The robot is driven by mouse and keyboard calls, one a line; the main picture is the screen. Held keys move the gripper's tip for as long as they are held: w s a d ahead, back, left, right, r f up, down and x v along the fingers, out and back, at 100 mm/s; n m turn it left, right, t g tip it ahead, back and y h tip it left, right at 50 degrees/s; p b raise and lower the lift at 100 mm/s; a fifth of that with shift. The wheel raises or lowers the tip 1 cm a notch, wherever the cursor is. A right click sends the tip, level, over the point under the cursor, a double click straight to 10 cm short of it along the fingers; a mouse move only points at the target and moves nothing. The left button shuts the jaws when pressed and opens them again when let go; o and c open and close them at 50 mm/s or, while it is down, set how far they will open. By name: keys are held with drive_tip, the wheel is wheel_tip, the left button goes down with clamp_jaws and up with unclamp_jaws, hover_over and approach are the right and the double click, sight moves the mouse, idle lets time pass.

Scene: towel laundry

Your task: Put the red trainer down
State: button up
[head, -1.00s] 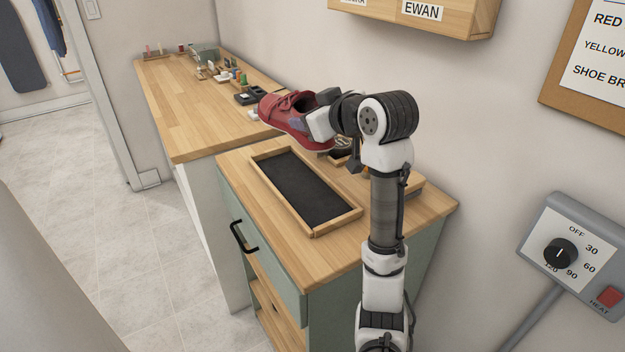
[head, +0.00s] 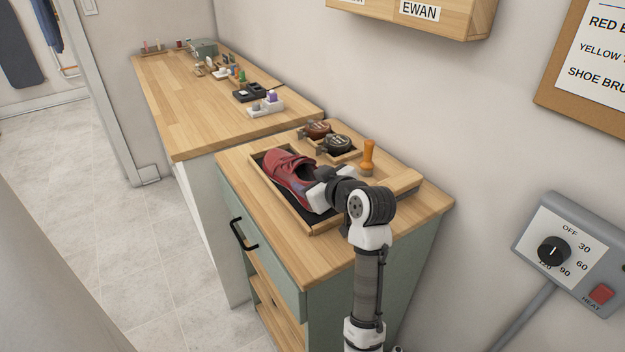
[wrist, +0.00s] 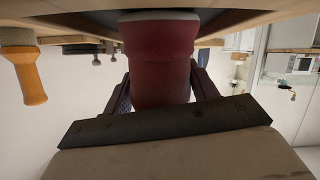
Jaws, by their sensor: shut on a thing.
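The red trainer (head: 290,174) is over the wooden tray with the dark mat (head: 262,166) on the near cabinet in the head view. Its toe points to the far left. It looks low, in or just above the tray; I cannot tell whether its sole touches the mat. My gripper (head: 318,191) is shut on the trainer at its near end. In the wrist view the trainer (wrist: 160,60) fills the middle between my two fingers (wrist: 160,92). Its toe and the tray floor under it are hidden there.
Behind the tray stand two round tins (head: 338,143) in a small holder. An orange-handled tool (head: 367,158) stands to the right, also in the wrist view (wrist: 28,75). A long worktop (head: 190,105) with small items lies beyond. A dial box (head: 568,255) is on the right wall.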

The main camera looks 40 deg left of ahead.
drive_tip(key=shift+f, duration=0.2)
drive_tip(key=o, duration=1.1)
drive_tip(key=shift+f, duration=0.1)
drive_tip(key=shift+r+b+v, duration=0.1)
drive_tip(key=shift+b+v, duration=0.4)
drive_tip(key=shift+v, duration=2.5)
drive_tip(key=shift+r+b+v, duration=0.15)
drive_tip(key=shift+b+v, duration=0.35)
drive_tip(key=shift+v, duration=2.55)
